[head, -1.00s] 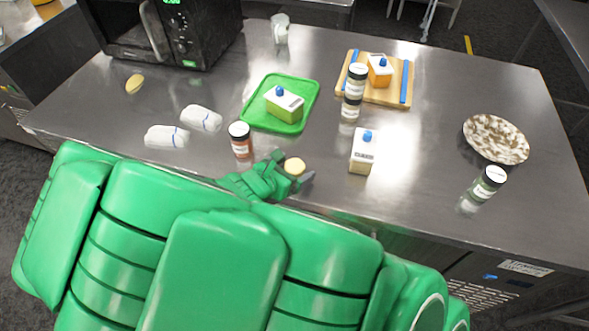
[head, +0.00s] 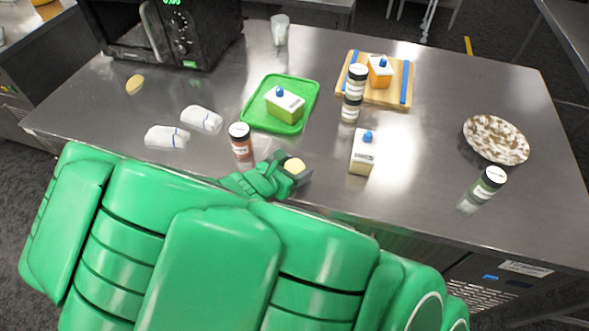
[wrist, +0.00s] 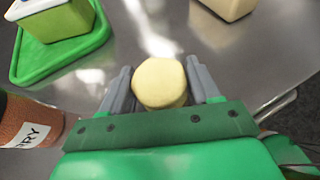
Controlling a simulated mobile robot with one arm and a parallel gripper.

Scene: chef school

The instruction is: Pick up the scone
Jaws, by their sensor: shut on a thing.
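The scone (head: 294,165) is a small, round, pale yellow piece near the front edge of the steel counter. In the wrist view the scone (wrist: 159,82) sits between the two grey fingers. My gripper (head: 296,171) is shut on it, with a finger against each side, as the wrist view of my gripper (wrist: 160,88) shows. The scone's underside is hidden, so its height above the counter is hard to tell.
A red-brown spice jar (head: 241,146) stands close left of my gripper; a carton (head: 363,152) stands to its right. A green tray (head: 313,91) with a carton lies behind. A speckled bowl (head: 496,140) and a green jar (head: 487,187) are at the right.

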